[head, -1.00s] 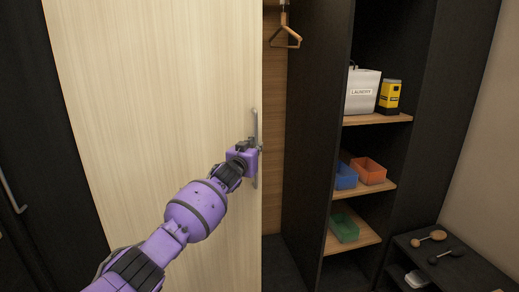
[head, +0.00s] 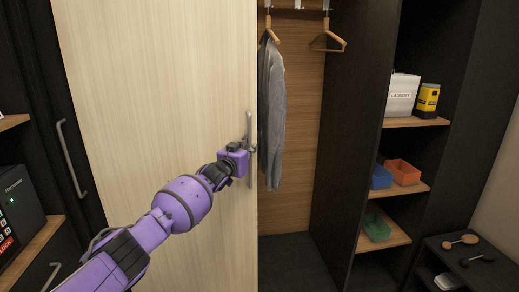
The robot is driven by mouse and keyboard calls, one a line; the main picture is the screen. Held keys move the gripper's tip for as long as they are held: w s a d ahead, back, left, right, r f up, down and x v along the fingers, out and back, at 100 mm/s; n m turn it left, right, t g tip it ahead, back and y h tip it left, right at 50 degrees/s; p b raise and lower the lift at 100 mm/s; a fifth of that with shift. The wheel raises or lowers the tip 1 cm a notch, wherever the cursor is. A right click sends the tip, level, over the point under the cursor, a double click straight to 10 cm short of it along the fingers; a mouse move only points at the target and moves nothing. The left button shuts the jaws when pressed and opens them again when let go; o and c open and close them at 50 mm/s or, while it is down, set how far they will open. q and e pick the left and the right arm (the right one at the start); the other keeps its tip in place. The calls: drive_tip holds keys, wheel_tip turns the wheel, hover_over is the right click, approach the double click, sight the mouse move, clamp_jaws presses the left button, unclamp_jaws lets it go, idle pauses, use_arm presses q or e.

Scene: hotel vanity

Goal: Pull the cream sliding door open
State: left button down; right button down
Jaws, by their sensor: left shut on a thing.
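The cream sliding door (head: 150,100) fills the left middle of the head view, upright, with open wardrobe space to the right of its edge. Its long grey vertical bar handle (head: 250,124) is near the right edge of the door. My left gripper (head: 250,149) is shut on the handle at about mid-height, and the purple arm reaches up to it from the lower left. The fingers are small and partly hidden behind the wrist. My right gripper is not in view.
Behind the opening, a grey garment (head: 272,115) hangs beside an empty hanger (head: 327,38). Shelves at right hold a laundry bag (head: 402,94), a yellow box (head: 427,98) and blue, orange and green bins. At left are a dark door with a handle (head: 70,160) and a black safe (head: 18,213).

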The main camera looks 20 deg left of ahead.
use_arm(q)
drive_tip(key=shift+s+a, duration=0.2)
drive_tip(key=shift+a, duration=0.05)
drive_tip(key=c, duration=2.1)
unclamp_jaws()
drive_tip(key=shift+w, duration=0.1)
drive_tip(key=s, duration=1.2)
drive_tip(key=shift+d, duration=0.1)
